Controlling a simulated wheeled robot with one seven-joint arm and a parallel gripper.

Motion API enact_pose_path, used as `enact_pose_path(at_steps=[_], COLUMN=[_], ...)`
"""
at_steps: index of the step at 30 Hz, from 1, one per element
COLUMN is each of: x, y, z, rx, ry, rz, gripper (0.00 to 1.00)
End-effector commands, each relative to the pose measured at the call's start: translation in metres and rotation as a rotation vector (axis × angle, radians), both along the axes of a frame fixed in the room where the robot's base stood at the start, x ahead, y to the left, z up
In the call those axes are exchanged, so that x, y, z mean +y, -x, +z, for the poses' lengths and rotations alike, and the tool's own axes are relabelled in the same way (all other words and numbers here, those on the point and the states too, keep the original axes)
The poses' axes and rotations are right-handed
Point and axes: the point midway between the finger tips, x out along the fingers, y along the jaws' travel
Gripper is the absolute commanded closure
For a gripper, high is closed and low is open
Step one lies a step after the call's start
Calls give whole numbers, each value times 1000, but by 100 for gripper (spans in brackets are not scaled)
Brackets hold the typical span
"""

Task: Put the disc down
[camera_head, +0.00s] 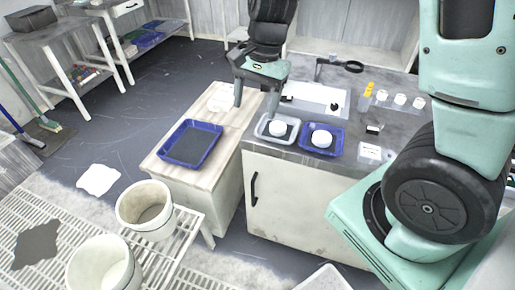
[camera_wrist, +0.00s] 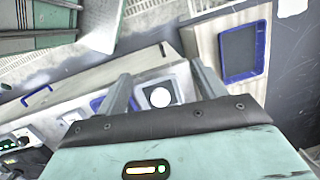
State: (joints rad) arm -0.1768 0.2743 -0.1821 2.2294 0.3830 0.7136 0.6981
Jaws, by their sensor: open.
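A white disc (camera_head: 277,128) lies in a small pale tray (camera_head: 262,137) near the left front of the grey counter. A second white disc (camera_head: 321,138) sits in a small blue tray (camera_head: 309,149) beside it. My gripper (camera_head: 256,106) is open and empty, above and just behind the pale tray, fingers pointing down. In the wrist view the disc (camera_wrist: 160,96) in the pale tray shows between my two spread fingers, apart from both. The blue tray (camera_wrist: 97,105) is partly hidden behind a finger there.
A larger blue tray (camera_head: 163,154) with a dark bottom lies on the wooden top to the left. Yellow-capped bottles (camera_head: 367,92) and several white cups (camera_head: 400,99) stand at the right on the counter. Two buckets (camera_head: 145,212) stand in front at left.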

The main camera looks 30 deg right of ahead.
Motion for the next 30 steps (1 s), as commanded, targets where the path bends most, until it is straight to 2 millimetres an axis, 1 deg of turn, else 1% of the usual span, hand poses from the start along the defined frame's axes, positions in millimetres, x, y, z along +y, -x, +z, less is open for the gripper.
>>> enact_pose_path(at_steps=[1,2,3,4,5,6,9,12,15,23,26,29,30], x=[40,59,82,95,106,117,131,136,136,136,136,136,136], y=[28,44,69,86,104,125,166,188,196,195,195,195,195], z=[11,16,22,25,28,30,33,33,33,34,43,61,70], rx=[-36,-57,-88,-111,-131,-156,-202,-226,-234,-233,-234,-233,-233], ry=[-11,-11,-8,-3,3,15,48,73,84,84,83,82,82], rz=[248,397,602,749,887,1056,1393,1586,1658,1657,1655,1654,1654], gripper=[31,31,31,31,31,31,31,31,31,31,31,31,31])
